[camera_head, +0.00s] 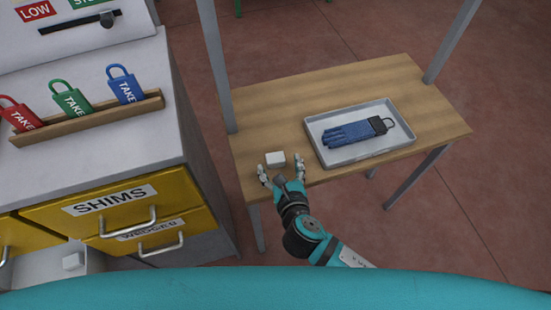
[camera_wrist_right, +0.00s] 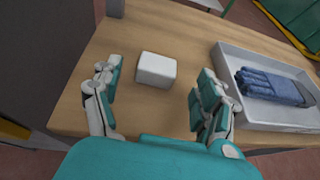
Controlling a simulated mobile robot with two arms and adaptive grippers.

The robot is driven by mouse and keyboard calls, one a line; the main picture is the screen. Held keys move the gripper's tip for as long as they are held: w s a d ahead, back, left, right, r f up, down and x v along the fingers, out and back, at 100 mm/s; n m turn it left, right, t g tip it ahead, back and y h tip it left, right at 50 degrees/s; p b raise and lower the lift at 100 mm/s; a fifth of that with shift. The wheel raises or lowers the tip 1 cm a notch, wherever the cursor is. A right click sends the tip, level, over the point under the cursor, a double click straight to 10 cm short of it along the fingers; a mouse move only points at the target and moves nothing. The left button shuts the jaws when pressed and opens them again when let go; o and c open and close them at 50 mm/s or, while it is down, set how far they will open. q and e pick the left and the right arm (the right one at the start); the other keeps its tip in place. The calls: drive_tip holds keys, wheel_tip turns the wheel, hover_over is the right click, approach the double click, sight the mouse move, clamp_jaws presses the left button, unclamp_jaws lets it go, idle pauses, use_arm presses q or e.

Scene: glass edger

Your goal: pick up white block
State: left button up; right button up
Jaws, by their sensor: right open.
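A small white block (camera_head: 275,158) sits on the wooden table (camera_head: 270,115), near its front left corner. My right gripper (camera_head: 282,169) is open at the table's front edge, its two fingers spread to either side of the block. In the right wrist view the block (camera_wrist_right: 156,70) lies ahead of and between the open fingertips of the gripper (camera_wrist_right: 157,85), with gaps on both sides and no contact visible. My left gripper is not in view.
A grey tray (camera_head: 336,155) holding a blue glove (camera_head: 350,134) stands right of the block. A cabinet with yellow drawers (camera_head: 125,208) stands to the left, with colored tags in a wooden rack (camera_head: 85,119). Grey uprights (camera_head: 215,65) rise from the table.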

sight(276, 158)
drive_tip(key=x, duration=0.4)
drive_tip(key=shift+a, duration=0.1)
drive_tip(key=shift+s, duration=0.15)
drive_tip(key=c, duration=1.1)
drive_tip(key=shift+r, duration=0.1)
drive_tip(key=shift+c, duration=0.2)
